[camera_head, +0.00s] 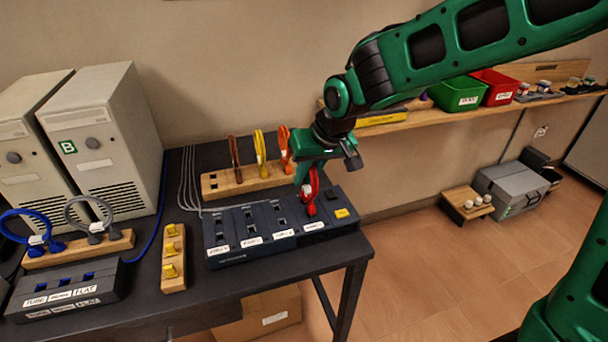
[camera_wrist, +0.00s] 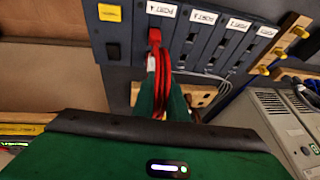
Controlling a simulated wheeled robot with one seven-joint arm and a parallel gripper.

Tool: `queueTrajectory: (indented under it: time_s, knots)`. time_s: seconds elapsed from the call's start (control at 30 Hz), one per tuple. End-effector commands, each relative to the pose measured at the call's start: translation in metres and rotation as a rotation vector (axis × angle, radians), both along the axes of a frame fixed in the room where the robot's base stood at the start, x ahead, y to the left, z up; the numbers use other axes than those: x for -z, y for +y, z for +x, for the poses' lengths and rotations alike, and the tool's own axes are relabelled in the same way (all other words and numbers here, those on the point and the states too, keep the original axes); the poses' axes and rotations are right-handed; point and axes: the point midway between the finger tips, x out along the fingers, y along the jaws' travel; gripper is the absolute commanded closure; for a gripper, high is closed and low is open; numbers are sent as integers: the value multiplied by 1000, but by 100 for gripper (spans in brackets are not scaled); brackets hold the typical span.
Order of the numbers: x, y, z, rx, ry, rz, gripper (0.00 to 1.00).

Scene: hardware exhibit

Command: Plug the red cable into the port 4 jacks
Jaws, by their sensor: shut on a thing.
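The red cable (camera_head: 312,186) is a small loop with red plug ends, held in my gripper (camera_head: 308,172) over the right part of the dark port box (camera_head: 262,258). In the wrist view the red cable (camera_wrist: 176,88) hangs between my gripper's fingers (camera_wrist: 168,100). Its red plug (camera_wrist: 154,38) is at the port column beside the end label (camera_wrist: 160,9), which seems to read PORT 4 upside down. I cannot tell whether the plug is fully seated. My fingers hide part of the loop. The other port columns show dark, empty jacks.
A wooden rack (camera_head: 215,187) with brown, yellow and orange cables stands close behind the box. A wooden strip with yellow plugs (camera_head: 172,272) lies to the left, near a second box (camera_head: 66,292) and beige computer towers (camera_head: 105,130). A shelf (camera_head: 440,117) is at the right.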

Motion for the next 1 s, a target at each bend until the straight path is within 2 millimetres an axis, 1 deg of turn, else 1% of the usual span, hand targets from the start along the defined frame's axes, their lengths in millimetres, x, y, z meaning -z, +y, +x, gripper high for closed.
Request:
queueTrajectory:
  time_s: [0.47, 1.0]
  knots:
    - [0, 0, 0, 2, -2, -7, 100]
    - [6, 1, 0, 2, -1, -7, 100]
